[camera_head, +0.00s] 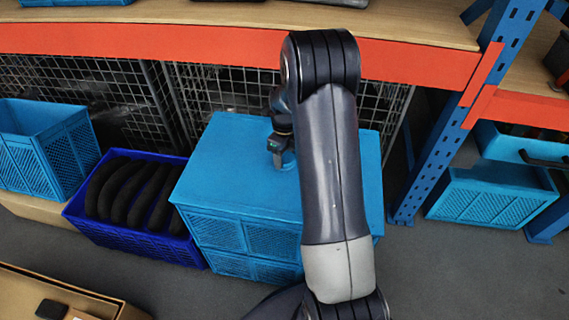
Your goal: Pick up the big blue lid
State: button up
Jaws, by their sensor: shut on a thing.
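The big blue lid (232,170) lies flat on top of a blue crate (240,237) in the middle of the view. My gripper (281,163) is at the lid's upper surface, right of the lid's middle, shut on the lid. My arm crosses the right part of the lid and hides some of it. The fingertips are small and partly hidden, so the exact hold on the lid is hard to see. I cannot tell any gap between lid and crate.
A dark blue crate (140,240) with several black curved pieces stands to the left, close to the lidded crate. A light blue crate (38,150) is farther left. An orange shelf beam (150,40) runs behind, above wire mesh. A blue upright (440,130) stands to the right.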

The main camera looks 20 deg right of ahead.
jog(key=c, duration=0.4)
jog(key=shift+o, duration=0.2)
notch_tip(320, 180, up, 10)
jog(key=p, duration=0.2)
jog(key=shift+r, duration=0.25)
jog(key=shift+r+p, duration=0.85)
jog(key=shift+r, duration=0.05)
dwell(0.6)
notch_tip(320, 180, up, 5)
jog(key=p, duration=0.4)
send_over(284, 157)
jog(key=shift+d+f, duration=0.1)
dwell(0.4)
